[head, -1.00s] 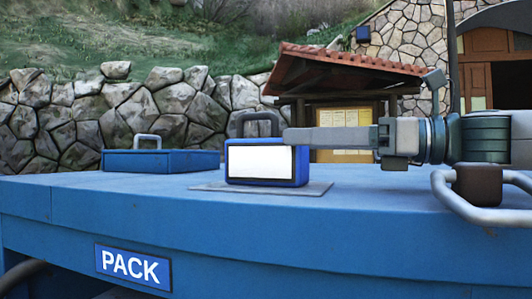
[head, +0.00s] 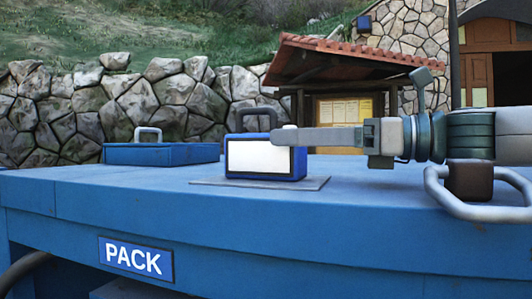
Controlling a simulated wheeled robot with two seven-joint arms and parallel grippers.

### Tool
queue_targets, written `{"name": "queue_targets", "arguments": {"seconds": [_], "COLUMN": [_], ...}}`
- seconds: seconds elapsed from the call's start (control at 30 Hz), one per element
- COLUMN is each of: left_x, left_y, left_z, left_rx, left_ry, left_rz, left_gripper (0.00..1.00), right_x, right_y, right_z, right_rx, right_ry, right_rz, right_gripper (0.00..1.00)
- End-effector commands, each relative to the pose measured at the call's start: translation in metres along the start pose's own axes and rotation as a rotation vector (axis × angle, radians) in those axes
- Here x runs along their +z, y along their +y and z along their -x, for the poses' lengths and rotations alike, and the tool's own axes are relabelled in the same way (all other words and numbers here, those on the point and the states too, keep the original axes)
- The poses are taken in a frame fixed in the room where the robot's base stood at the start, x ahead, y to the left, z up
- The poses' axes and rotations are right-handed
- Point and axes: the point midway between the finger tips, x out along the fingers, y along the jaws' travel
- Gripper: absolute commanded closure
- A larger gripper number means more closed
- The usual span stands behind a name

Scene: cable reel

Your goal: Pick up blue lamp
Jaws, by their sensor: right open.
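The blue lamp (head: 262,158) stands upright on a flat grey plate (head: 312,183) on the blue table. It has a blue case, a white front panel and a dark grey handle (head: 251,116) on top. My right gripper (head: 283,136) comes in from the right, level with the lamp's upper edge. Its finger hides the lamp's upper right part and overlaps the lower right of the handle. One finger shows from the side; I cannot tell if it touches the lamp. My left gripper does not show.
A blue box (head: 160,155) with a grey handle lies on the blue table (head: 120,200) at the left. A grey tubular rail (head: 480,212) stands at the right edge. A PACK sign (head: 137,258) is on the front. The tabletop between box and plate is clear.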

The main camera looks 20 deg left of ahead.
Motion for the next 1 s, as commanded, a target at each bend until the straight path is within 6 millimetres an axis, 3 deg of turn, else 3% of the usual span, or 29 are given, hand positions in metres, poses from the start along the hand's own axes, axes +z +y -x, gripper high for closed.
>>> {"name": "queue_targets", "arguments": {"seconds": [0.43, 1.0], "left_x": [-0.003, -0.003], "left_y": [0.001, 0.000], "left_z": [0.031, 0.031], "left_rx": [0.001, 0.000], "left_ry": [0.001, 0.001], "left_rz": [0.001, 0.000], "left_gripper": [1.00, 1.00], "right_x": [0.002, 0.000], "right_y": [0.001, 0.000], "right_z": [-0.054, -0.059], "right_rx": [0.002, 0.000], "right_ry": [0.001, 0.000], "right_rz": [-0.002, -0.001], "right_gripper": [0.28, 0.28]}}
